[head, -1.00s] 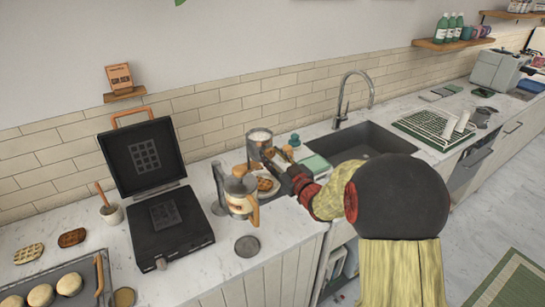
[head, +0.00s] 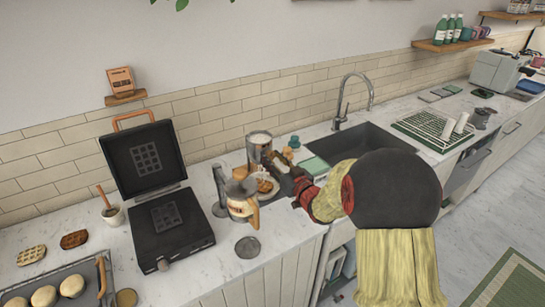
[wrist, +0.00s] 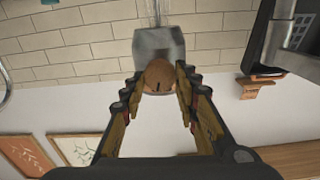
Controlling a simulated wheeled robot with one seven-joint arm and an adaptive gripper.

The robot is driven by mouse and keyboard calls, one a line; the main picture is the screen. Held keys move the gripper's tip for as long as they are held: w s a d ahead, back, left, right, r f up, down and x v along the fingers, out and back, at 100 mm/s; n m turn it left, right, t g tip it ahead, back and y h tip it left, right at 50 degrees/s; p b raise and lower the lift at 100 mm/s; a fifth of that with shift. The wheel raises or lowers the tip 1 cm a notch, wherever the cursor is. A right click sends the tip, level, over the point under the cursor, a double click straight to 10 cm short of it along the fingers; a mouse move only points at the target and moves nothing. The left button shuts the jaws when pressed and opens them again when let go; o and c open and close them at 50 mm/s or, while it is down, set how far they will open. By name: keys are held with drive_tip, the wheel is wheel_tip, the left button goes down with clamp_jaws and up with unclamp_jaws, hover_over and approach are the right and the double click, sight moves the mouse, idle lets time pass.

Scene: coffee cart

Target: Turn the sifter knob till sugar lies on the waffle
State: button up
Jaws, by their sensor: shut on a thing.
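My gripper (wrist: 160,80) is shut on the knob; in the head view my gripper (head: 281,164) reaches to the sifter's right side. The golden waffle (head: 264,186) lies on a plate below, partly hidden by the jug and gripper. I cannot tell whether sugar lies on it.
A glass jug with a wooden handle (head: 242,206) stands close in front of the waffle. An open waffle iron (head: 172,228) is to the left. The sink (head: 355,146) and faucet (head: 341,108) are to the right. A dark disc (head: 247,247) lies near the counter edge.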

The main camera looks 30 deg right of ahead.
drive_tip(key=m+p, duration=0.2)
drive_tip(key=m, duration=0.2)
drive_tip(key=shift+d+m, duration=0.1)
drive_tip(key=shift+m, duration=0.3)
drive_tip(key=m+p, duration=0.2)
drive_tip(key=m, duration=0.1)
drive_tip(key=shift+m, duration=0.3)
drive_tip(key=m+p, duration=0.4)
drive_tip(key=m, duration=0.3)
drive_tip(key=shift+d+f, duration=0.1)
drive_tip(key=shift+f, duration=0.05)
drive_tip(key=m+p, duration=0.2)
drive_tip(key=m, duration=0.1)
drive_tip(key=shift+m, duration=0.4)
drive_tip(key=m+p, duration=0.2)
drive_tip(key=m, duration=0.2)
drive_tip(key=shift+f+m+p, duration=0.15)
drive_tip(key=shift+m+p, duration=0.15)
drive_tip(key=shift+p, duration=0.05)
drive_tip(key=shift+f+m+p, duration=0.2)
drive_tip(key=shift+m+p, duration=1.35)
drive_tip(key=shift+m, duration=1.85)
drive_tip(key=shift+s, duration=0.1)
